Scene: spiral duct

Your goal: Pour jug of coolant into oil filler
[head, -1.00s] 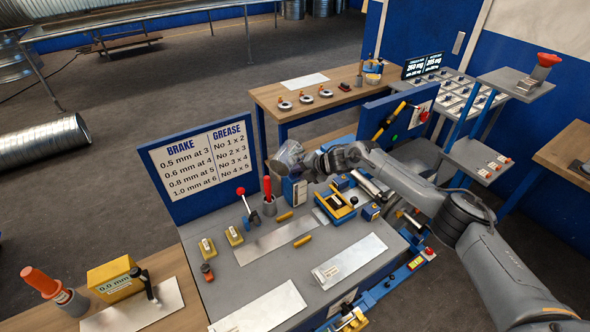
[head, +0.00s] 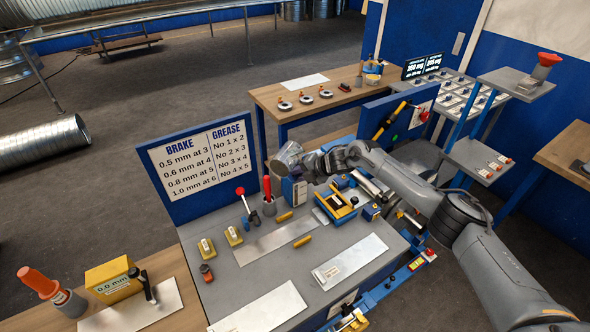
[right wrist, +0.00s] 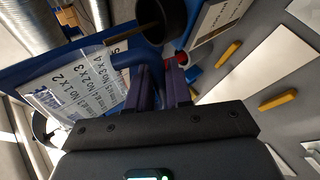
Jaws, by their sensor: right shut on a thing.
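My right gripper (head: 314,165) is above the back of the grey bench. It is shut on a jug, a grey, metallic-looking vessel (head: 288,157) held tilted in the air. In the right wrist view the fingers (right wrist: 161,88) close at the blue handle (right wrist: 127,60) of a dark round vessel (right wrist: 161,18). The jug's contents are hidden, and no stream shows. A small white-fronted box (head: 294,191) stands just below the jug. I cannot tell which part is the oil filler. My left gripper is not in view.
A brake and grease sign board (head: 205,155) stands behind the bench at the left. A grey cup with a red-handled tool (head: 268,205) and a red-knobbed lever (head: 243,200) stand close to the jug. A yellow-and-blue fixture (head: 336,206) is to the right. Flat metal plates (head: 349,262) lie in front.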

